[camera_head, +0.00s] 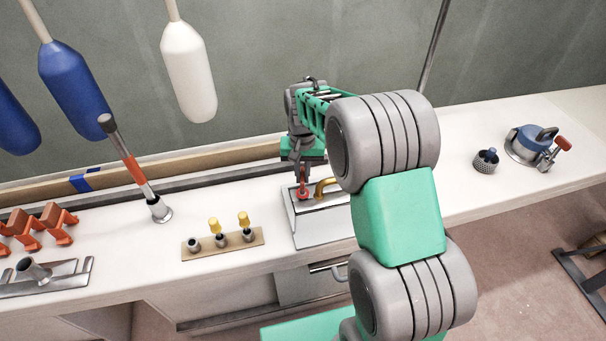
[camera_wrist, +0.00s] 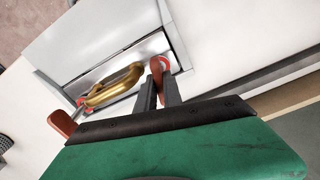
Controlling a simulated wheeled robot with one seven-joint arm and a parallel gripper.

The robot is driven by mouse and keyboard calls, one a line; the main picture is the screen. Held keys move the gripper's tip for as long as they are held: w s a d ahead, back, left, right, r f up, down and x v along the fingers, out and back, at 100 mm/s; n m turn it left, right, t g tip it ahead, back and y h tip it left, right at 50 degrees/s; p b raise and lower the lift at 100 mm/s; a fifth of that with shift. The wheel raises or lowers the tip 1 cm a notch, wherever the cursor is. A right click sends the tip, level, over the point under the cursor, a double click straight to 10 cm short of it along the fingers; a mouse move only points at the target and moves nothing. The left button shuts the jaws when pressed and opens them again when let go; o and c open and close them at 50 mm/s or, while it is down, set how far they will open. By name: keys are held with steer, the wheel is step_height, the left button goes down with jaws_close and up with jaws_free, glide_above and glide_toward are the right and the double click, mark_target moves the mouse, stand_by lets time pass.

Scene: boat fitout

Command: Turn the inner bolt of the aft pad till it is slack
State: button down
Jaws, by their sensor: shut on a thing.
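A white box-like base (camera_head: 318,222) stands on the bench, with a brass loop-shaped fitting (camera_wrist: 115,85) on its metal top strip. The brass also shows in the head view (camera_head: 325,186), partly behind my arm. A red-handled bolt (camera_wrist: 157,66) stands at one end of the brass piece, and a second red-handled bolt (camera_wrist: 62,123) at the other end. My gripper (camera_wrist: 160,88) points down over the first bolt, its two fingers shut on the red handle. In the head view my gripper (camera_head: 303,180) is at the box's left part. The bolt's threads are hidden.
Left of the box is a wooden block (camera_head: 222,243) with yellow-topped pegs. Further left are an orange-banded rod (camera_head: 132,165) and orange clamps (camera_head: 40,230). A blue-topped winch-like fitting (camera_head: 532,143) and a dark cup (camera_head: 486,161) stand at the right. Fenders (camera_head: 188,72) hang behind.

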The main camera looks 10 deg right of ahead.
steer(key=shift+s+f+n, duration=0.4)
steer(key=shift+f+n, duration=0.35)
steer(key=shift+n, duration=0.25)
steer(key=c, duration=1.6)
jaws_free()
steer(key=shift+c, duration=0.2)
steer(key=shift+o, duration=0.6)
steer(key=shift+r, duration=0.2)
steer(key=shift+o, duration=0.2)
steer(key=r, duration=0.9)
steer(key=shift+w, duration=0.35)
